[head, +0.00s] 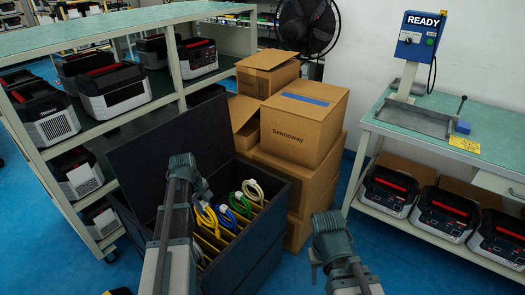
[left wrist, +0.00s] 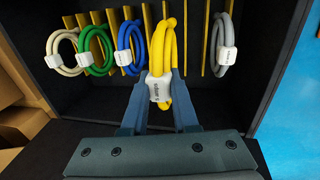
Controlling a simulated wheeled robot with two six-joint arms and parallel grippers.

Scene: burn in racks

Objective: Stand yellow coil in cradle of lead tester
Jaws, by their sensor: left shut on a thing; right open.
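The yellow coil (head: 207,217) is a looped cable with a white tag, at the open dark crate (head: 262,240). My left gripper (head: 200,198) is shut on it; the left wrist view shows the fingers (left wrist: 158,92) on either side of the coil's tag (left wrist: 158,86), with the yellow loop (left wrist: 162,45) beyond. I cannot tell whether the coil is clear of the crate's slots. The lead tester (head: 418,35) is a blue box reading READY on a post over the right bench, with a grey metal cradle (head: 415,119) at its foot. My right gripper (head: 314,266) is open, right of the crate.
White (left wrist: 62,52), green (left wrist: 95,50), blue (left wrist: 130,45) and grey (left wrist: 224,45) coils sit among the crate's yellow dividers. Stacked cardboard boxes (head: 305,122) stand between crate and bench (head: 470,140). A shelf rack (head: 165,98) stands left. A blue block (head: 462,127) lies beside the cradle.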

